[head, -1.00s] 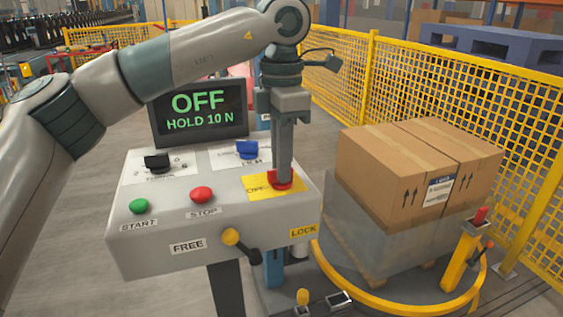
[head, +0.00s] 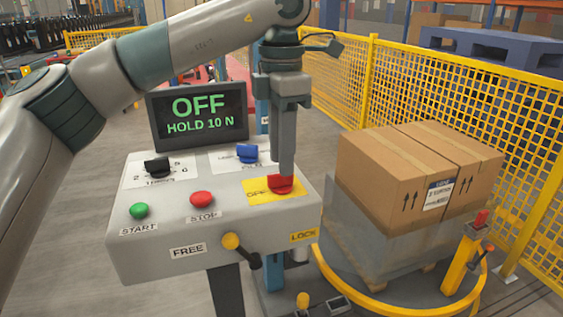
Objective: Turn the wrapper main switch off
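The wrapper main switch is a red knob (head: 281,185) on a yellow plate (head: 258,192) at the right of the grey control box (head: 210,235). My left gripper (head: 286,172) points straight down at the red knob, with its fingertips at the knob. The fingers show as one narrow column, so I cannot tell whether they grip the knob or only touch it. The screen (head: 200,116) behind the box reads "OFF" and "HOLD 10 N". My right gripper is not in view.
The box also carries a green start button (head: 139,211), a red stop button (head: 203,200), a black knob (head: 157,167), a blue knob (head: 247,154) and a yellow-tipped lever (head: 231,241). Wrapped cartons (head: 400,175) stand at right inside a yellow rail, before a yellow mesh fence (head: 480,120).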

